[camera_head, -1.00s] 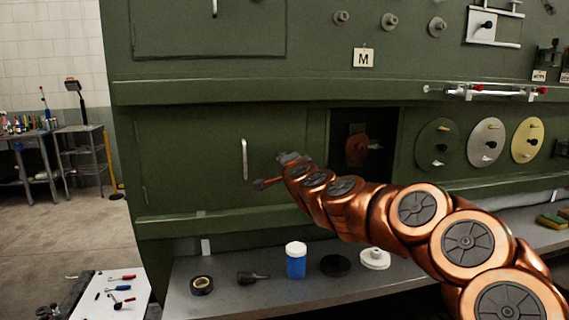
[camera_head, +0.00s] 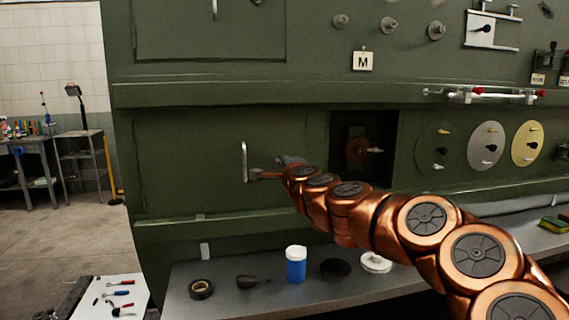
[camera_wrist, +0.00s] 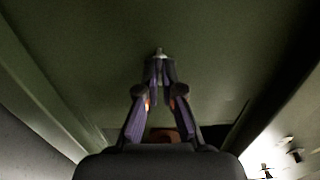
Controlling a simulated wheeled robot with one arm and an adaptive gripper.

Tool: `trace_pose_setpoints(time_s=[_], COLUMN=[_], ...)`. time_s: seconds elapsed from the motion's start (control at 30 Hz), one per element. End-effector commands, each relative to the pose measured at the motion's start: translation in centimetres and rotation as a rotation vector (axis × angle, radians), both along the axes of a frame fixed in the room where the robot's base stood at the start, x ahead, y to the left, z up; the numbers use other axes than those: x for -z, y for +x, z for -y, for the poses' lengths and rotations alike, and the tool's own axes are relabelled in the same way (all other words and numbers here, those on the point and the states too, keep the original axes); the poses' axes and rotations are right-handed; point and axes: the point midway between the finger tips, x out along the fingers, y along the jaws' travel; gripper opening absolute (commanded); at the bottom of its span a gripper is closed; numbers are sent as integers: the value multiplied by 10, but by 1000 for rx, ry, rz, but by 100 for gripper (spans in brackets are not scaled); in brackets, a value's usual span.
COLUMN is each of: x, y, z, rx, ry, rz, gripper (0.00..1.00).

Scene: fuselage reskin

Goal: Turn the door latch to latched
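The green door (camera_head: 200,140) sits in the left part of the green fuselage wall in the head view. A pale, upright handle-like bar (camera_head: 243,161) is on it, the only latch-like part I can make out there. My gripper (camera_head: 256,174) is beside the bar's lower end, coming from the right. In the wrist view my gripper (camera_wrist: 161,68) has its two fingertips close together. A small pale metal piece (camera_wrist: 160,52) shows at or just beyond the tips. Whether the fingers touch or hold it cannot be told.
A grey shelf below (camera_head: 220,302) carries a blue jar (camera_head: 296,264), a tape roll (camera_head: 201,289) and other items. Open floor (camera_head: 60,230) lies left.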

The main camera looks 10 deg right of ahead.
Motion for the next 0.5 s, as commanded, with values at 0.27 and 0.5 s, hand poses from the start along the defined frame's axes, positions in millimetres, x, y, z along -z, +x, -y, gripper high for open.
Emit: trace_pose_setpoints(time_s=[0.27, 0.5], x=[0, 0], y=[0, 0], z=[1, 1], rx=[3, 1], ry=[2, 1], rz=[0, 0], gripper=[14, 30])
